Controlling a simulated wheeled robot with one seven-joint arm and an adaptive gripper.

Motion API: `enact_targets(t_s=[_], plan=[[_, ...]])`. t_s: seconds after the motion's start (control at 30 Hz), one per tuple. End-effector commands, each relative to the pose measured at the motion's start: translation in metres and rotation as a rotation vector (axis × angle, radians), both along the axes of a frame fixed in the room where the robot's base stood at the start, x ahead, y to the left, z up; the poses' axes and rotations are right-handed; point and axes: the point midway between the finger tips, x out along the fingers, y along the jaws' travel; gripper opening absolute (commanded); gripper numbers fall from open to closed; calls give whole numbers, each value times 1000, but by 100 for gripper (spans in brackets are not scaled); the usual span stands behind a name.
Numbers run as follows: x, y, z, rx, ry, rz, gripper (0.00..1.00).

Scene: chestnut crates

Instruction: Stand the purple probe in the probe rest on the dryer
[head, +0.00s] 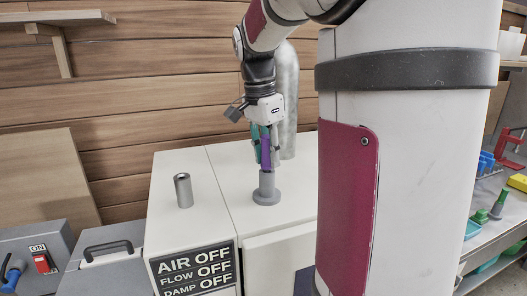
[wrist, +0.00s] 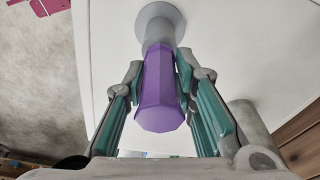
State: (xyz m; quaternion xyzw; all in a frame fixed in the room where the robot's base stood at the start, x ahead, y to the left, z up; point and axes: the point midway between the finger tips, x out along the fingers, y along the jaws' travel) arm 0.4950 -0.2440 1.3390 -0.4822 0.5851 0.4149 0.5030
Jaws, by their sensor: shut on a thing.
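The purple probe (head: 265,153) is upright above the grey probe rest (head: 267,194) on top of the white dryer (head: 222,168). Its lower end meets the rest's upright collar; how deep it sits inside is hidden. My gripper (head: 265,152) is shut on the probe, with teal-padded fingers on either side. In the wrist view the purple handle (wrist: 158,92) lies between the fingers, in line with the grey rest (wrist: 160,22) and its round base.
A short metal cylinder (head: 183,190) stands on the dryer to the left. A tall grey duct (head: 288,100) rises close behind my gripper. A sign (head: 194,270) reading AIR OFF, FLOW OFF, DAMP OFF is on the front. The dryer top between cylinder and rest is clear.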

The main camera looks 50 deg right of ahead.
Motion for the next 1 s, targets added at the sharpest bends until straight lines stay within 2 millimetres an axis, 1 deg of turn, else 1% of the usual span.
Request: enact_targets(t_s=[0.43, 0.47, 0.5, 0.53, 0.57, 0.87, 1.0], plan=[[0, 0, -10, 0, 1, 0, 0], [0, 0, -10, 0, 0, 0, 29], [0, 0, -10, 0, 0, 0, 38], [0, 0, -10, 0, 0, 0, 45], [0, 0, -10, 0, 0, 0, 48], [0, 0, -9, 0, 0, 0, 48], [1, 1, 0, -1, -2, 0, 48]])
